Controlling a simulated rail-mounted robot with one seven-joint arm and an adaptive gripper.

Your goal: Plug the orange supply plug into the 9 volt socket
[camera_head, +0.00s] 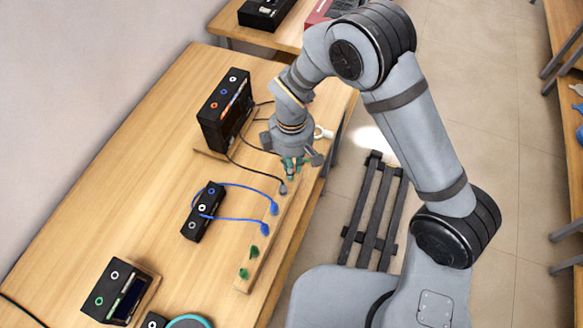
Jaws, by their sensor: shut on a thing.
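My gripper (291,168) points down over the far part of a wooden strip along the table's right edge. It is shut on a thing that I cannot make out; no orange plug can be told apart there. Teal-green shows at its fingertips. A tall black unit (212,128) stands to its left, with white, blue and orange rings on top and a coloured front panel. Which socket is the 9 volt one is too small to read. Black leads run from this unit towards my gripper and to a grey plug (283,188) on the strip, just below the gripper.
Green plugs (253,250) sit nearer. A black meter-like box (115,290) stands at the near left. The wooden table (130,180) is clear along its left side.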

